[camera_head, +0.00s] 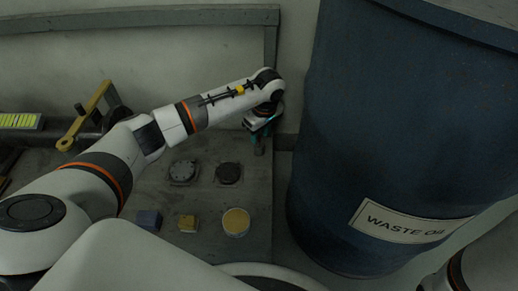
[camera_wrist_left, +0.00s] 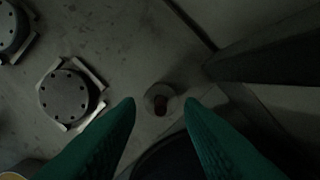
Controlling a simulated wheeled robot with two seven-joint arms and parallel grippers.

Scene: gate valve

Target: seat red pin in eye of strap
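My left gripper (camera_head: 262,130) is at the back right of the bench, pointing down beside the blue drum. In the left wrist view its green fingers (camera_wrist_left: 161,103) are apart, with nothing clamped between them. Just beyond the fingertips is a small round holder (camera_wrist_left: 152,92) with a dark reddish piece in it, which looks like the red pin (camera_wrist_left: 161,107); the light is too dim to be sure. A yellow bar, seemingly the strap (camera_head: 88,112), slants over a dark pipe at the left, with a ring-like end low down. My right gripper is out of view.
A large blue waste-oil drum (camera_head: 400,130) stands close on the right. On the bench are two dark round flanges (camera_head: 182,171) (camera_head: 229,172), a blue block (camera_head: 148,219), a yellow block (camera_head: 187,222) and a yellow-topped tin (camera_head: 236,221). A rail runs behind.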

